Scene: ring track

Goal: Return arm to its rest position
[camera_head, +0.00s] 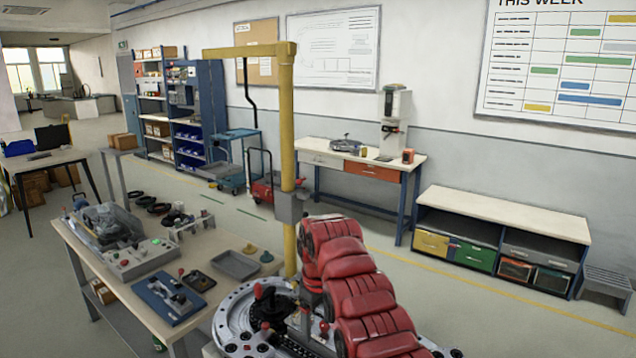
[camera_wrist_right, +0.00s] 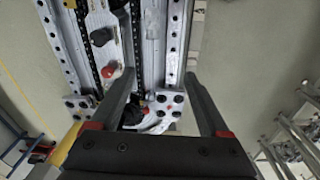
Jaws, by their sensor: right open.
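My right arm (camera_head: 352,278), in red segmented covers, reaches over the round metal fixture (camera_head: 232,318) at the bottom of the head view. It hides part of that fixture. My right gripper (camera_wrist_right: 160,78) shows in the right wrist view with its two dark fingers spread apart and nothing held between them. Behind the fingers are metal rails (camera_wrist_right: 174,45) with holes, a black knob (camera_wrist_right: 100,37) and a red knob (camera_wrist_right: 109,70). A small holed plate (camera_wrist_right: 166,104) shows between the fingers. I cannot tell how far the fingers are from these parts. My left gripper is not in view.
A workbench (camera_head: 215,245) with devices and trays stands left of the round fixture. A yellow post (camera_head: 287,150) rises behind my arm. A bench with drawers (camera_head: 345,160) and a low cabinet (camera_head: 500,212) line the wall. Open floor (camera_head: 420,285) lies right of my arm.

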